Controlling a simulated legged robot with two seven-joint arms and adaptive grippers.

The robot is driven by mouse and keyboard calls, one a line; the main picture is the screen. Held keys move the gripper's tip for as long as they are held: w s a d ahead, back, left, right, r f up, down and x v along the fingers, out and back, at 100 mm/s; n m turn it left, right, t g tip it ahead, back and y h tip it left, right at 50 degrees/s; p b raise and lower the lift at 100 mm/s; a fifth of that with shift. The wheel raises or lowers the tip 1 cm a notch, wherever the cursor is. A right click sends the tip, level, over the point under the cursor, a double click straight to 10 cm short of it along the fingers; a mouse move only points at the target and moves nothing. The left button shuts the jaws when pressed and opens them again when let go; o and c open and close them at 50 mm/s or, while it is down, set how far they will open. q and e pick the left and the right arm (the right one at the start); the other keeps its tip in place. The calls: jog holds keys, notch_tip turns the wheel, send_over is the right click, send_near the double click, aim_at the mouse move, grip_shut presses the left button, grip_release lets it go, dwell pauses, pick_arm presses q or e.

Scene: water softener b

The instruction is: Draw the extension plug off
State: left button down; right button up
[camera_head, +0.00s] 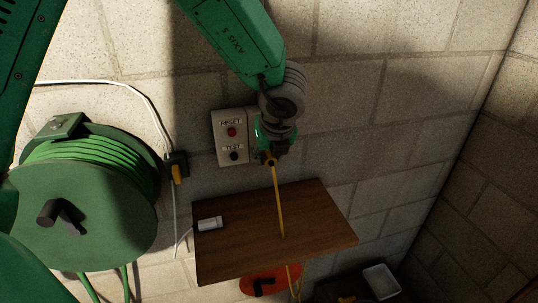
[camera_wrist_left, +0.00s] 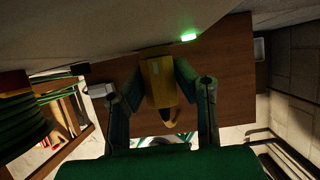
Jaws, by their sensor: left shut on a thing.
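The yellow extension plug (camera_wrist_left: 160,82) sits between the two fingers of my left gripper (camera_wrist_left: 160,70) in the left wrist view. In the head view my left gripper (camera_head: 270,146) is at the wall, just right of the plate with RESET and TEST buttons (camera_head: 231,137). It is shut on the plug, and a yellow cord (camera_head: 278,200) runs down from it across the wooden shelf. The gripper hides the socket, so I cannot tell whether the plug's prongs are inside it. My right gripper is not in view.
The wooden shelf (camera_head: 320,222) juts out below the gripper, with a white adapter (camera_head: 209,224) at its left. A green hose reel (camera_head: 85,200) and another yellow plug (camera_head: 177,174) are at left. An orange-red reel (camera_head: 270,282) is below the shelf. A green light (camera_wrist_left: 188,37) glows near the plug.

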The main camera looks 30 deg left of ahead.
pick_arm(q)
jog(key=shift+d+r, duration=0.25)
jog(key=shift+d, duration=0.05)
jog(key=s+d+b, duration=0.1)
jog(key=s+d, duration=0.2)
jog(key=shift+d, duration=0.15)
jog(key=shift+s, duration=0.1)
